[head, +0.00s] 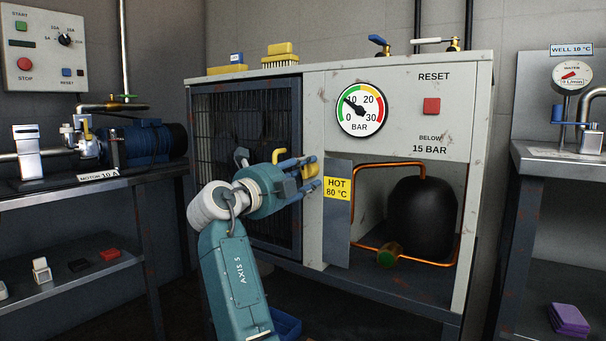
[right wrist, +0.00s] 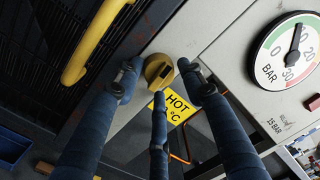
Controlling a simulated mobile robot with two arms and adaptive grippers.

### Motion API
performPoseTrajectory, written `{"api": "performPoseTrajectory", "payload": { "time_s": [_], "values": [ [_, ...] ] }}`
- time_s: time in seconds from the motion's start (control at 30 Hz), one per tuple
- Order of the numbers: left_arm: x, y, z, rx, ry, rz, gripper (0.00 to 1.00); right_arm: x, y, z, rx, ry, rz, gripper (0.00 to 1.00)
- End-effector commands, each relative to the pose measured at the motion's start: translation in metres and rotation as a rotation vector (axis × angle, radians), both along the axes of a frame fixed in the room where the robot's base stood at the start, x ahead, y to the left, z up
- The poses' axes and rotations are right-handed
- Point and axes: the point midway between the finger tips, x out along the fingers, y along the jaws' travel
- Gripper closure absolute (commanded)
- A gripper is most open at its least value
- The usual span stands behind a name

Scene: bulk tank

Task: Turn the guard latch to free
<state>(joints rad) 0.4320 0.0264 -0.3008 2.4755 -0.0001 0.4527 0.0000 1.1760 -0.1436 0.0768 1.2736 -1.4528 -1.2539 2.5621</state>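The guard latch, a round yellow knob with a dark slot (right wrist: 157,70), sits on the cabinet post beside the dark mesh guard (head: 222,122). In the head view it shows as a yellow patch (head: 310,170), partly hidden by my right gripper (head: 315,173). My right gripper's blue fingers are spread, with tips on both sides of the knob and one below it in the right wrist view. I cannot tell whether any fingertip touches it. A yellow bar handle (right wrist: 92,42) runs along the guard left of the knob. My left gripper is not in view.
A yellow HOT 80 °C sign (head: 337,188) hangs on a grey plate just right of the latch. A black tank (head: 422,218) with copper pipe stands in the open bay. A pressure gauge (head: 362,110) and red reset button (head: 431,106) are above.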

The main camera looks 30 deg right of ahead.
Motion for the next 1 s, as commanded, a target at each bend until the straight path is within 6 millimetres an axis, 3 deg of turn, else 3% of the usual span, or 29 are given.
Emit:
{"api": "performPoseTrajectory", "payload": {
  "time_s": [0.3,0.43,0.8,1.0],
  "values": [
    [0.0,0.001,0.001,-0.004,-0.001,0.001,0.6,0.001,0.001,0.001,-0.004,-0.001,0.005,0.52],
    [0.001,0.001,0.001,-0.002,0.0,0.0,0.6,-0.002,0.011,0.001,-0.003,-0.002,0.006,0.52],
    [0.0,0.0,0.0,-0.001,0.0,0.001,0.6,-0.031,0.08,-0.004,-0.002,-0.001,0.007,0.52],
    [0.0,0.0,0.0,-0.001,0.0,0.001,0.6,-0.043,0.104,-0.006,-0.002,-0.001,0.003,0.52]
  ]
}}
